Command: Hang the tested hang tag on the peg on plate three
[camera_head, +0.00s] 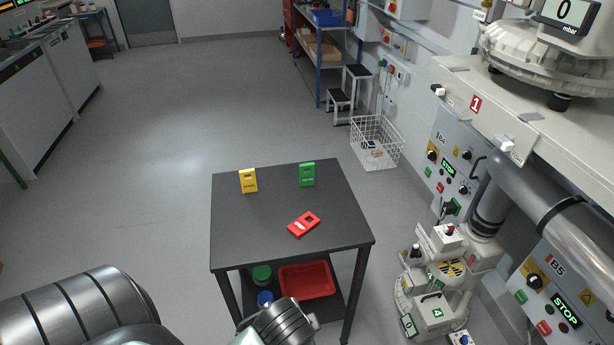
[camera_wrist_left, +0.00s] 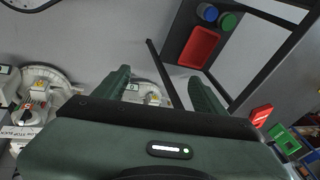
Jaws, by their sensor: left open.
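Three hang tags are on the black table (camera_head: 232,232) in the head view. A yellow tag (camera_head: 248,181) and a green tag (camera_head: 307,175) stand near the far edge, and a red tag (camera_head: 304,224) lies nearer the middle. Their print is too small to read. A panel marked 1 (camera_head: 475,104) is at the right; no plate marked three shows. My left gripper is in the wrist view (camera_wrist_left: 162,92), with its two fingers apart and nothing between them. In the head view only my left arm and wrist show, by the table's near edge. My right gripper is out of sight.
A red tray (camera_head: 306,280) lies on the table's lower shelf beside green and blue round lids; the tray also shows in the wrist view (camera_wrist_left: 199,47). A white pump unit (camera_head: 438,290) stands right of the table. A wire basket (camera_head: 376,150) is behind. Floor at left is clear.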

